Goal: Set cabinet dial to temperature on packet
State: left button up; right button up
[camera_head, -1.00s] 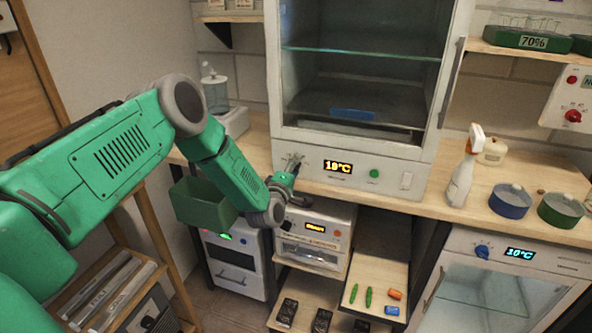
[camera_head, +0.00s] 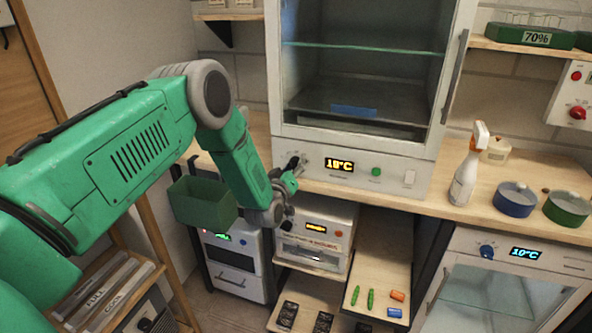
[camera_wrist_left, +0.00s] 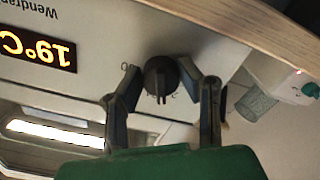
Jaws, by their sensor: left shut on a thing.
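The white cabinet (camera_head: 400,172) stands on the wooden counter, with a display (camera_head: 339,164) and a dark dial (camera_wrist_left: 160,77) on its lower front panel. My left gripper (camera_head: 292,170) is at the panel, left of the display. In the wrist view its two fingers lie on either side of the dial, and it is shut on it. The gripper partly hides the dial in the head view. I cannot make out a packet with a temperature. My right gripper is not in view.
A green bin (camera_head: 203,204) hangs close beside my left forearm. A smaller appliance (camera_head: 318,237) sits below the counter. A spray bottle (camera_head: 468,165), a blue pot (camera_head: 514,199) and a green pot (camera_head: 567,208) stand to the right. A second cabinet (camera_head: 500,270) below reads 10°C.

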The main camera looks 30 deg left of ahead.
pick_arm(q)
jog(key=m, duration=0.3)
jog(key=r+m+b, duration=0.1)
jog(key=m, duration=0.1)
jog(key=shift+w+a, duration=0.2)
jog(key=shift+a, duration=0.05)
jog(key=m+b, duration=0.1)
jog(key=m, duration=0.5)
jog(key=shift+m, duration=0.4)
jog(key=o, duration=1.1)
jog(key=shift+d+f, duration=0.1)
jog(key=shift+o, duration=0.2)
jog(key=shift+f, duration=0.15)
jog(key=shift+s, duration=0.1)
